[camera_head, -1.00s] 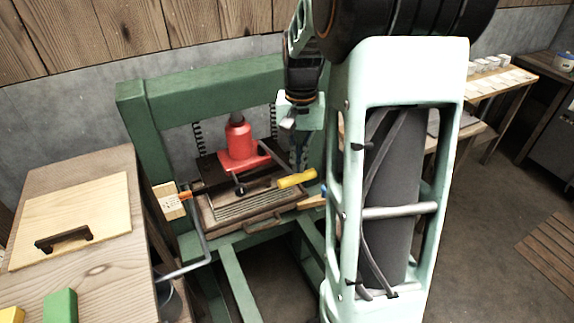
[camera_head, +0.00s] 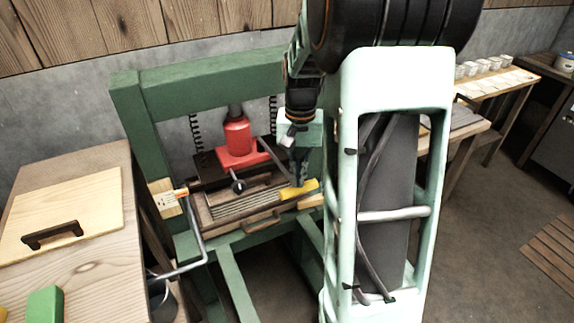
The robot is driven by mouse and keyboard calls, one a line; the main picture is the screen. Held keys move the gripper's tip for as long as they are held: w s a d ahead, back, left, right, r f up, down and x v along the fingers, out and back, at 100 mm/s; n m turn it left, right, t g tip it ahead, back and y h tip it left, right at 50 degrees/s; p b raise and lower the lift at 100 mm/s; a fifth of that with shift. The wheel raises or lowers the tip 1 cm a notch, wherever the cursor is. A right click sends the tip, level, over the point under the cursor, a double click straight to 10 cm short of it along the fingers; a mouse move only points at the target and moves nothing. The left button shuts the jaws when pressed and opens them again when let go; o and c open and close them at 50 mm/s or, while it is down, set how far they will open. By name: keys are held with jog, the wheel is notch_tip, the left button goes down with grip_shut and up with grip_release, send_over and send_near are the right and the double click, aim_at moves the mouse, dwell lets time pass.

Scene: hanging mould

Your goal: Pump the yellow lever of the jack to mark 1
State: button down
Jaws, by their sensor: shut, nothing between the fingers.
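The red jack (camera_head: 236,138) stands upright on a dark plate inside the green press frame. Its dark lever rod slopes down to the right and ends in the yellow lever grip (camera_head: 299,190). My gripper (camera_head: 300,178) is shut, points down and is at the yellow grip from above; I cannot tell whether it touches. A pale marked board (camera_head: 165,198) with an orange pointer (camera_head: 181,193) is on the left side of the press; its marks are too small to read. My arm hides the press's right side.
The green frame (camera_head: 190,78) surrounds the jack. A bent grey handle (camera_head: 203,240) sticks out at the lower left. A wooden bench (camera_head: 95,260) with a lidded board stands at left. A table with small white pots (camera_head: 482,66) is at back right; open floor lies at right.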

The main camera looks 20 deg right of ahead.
notch_tip(320, 180, down, 9)
jog(key=b, duration=0.6)
notch_tip(320, 180, up, 14)
jog(key=p, duration=1.1)
jog(key=shift+r+p, duration=0.15)
jog(key=shift+p, duration=0.15)
notch_tip(320, 180, down, 15)
jog(key=b, duration=1)
notch_tip(320, 180, up, 15)
jog(key=p, duration=1.1)
